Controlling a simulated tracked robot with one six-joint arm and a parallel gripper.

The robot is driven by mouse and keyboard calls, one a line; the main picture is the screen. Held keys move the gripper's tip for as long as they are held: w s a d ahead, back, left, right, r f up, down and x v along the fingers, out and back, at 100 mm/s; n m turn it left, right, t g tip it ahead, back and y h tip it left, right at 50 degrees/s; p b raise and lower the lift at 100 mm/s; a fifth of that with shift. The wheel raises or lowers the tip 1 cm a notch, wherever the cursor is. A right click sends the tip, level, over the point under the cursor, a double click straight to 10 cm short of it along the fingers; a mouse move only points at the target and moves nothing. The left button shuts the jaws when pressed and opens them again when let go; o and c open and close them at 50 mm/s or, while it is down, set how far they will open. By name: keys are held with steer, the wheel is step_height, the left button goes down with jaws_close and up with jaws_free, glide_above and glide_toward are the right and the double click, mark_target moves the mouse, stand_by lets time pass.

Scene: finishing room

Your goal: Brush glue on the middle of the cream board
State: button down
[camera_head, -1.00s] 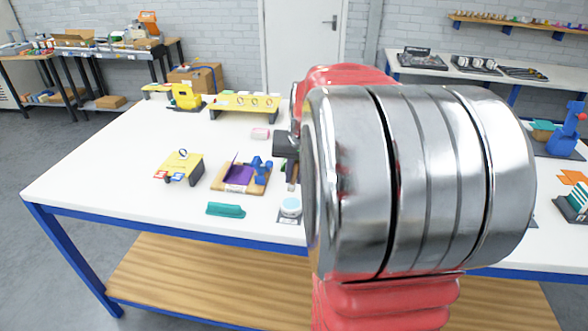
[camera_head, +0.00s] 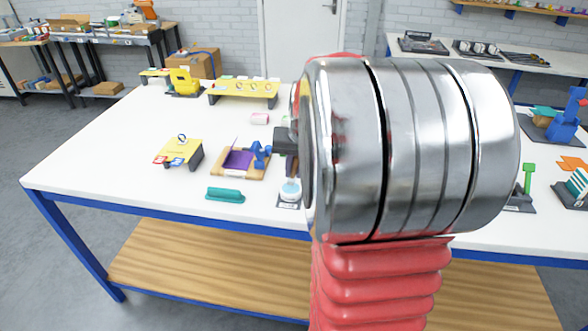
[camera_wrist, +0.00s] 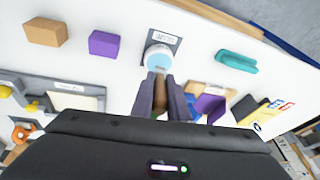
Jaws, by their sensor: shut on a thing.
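My gripper (camera_wrist: 168,97) is shut on a brush with a brown handle (camera_wrist: 160,92) in the wrist view. The brush points at a round white glue pot with a pale blue top (camera_wrist: 158,60). Its bristles are hard to make out, and I cannot tell whether they touch the glue. The pot also shows near the front table edge in the head view (camera_head: 290,190), just below my gripper (camera_head: 287,150). A cream board (camera_wrist: 75,102) appears to lie in a grey holder at the wrist view's left. My arm hides that area in the head view.
A teal block (camera_head: 225,195), a wooden tray with a purple piece (camera_head: 238,160) and a yellow stand (camera_head: 180,150) lie left of the pot. In the wrist view, a brown block (camera_wrist: 46,32) and a purple block (camera_wrist: 104,43) lie on its other side.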

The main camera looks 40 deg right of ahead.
steer(key=shift+f, duration=0.5)
stand_by(1.3)
steer(key=shift+r, duration=3.55)
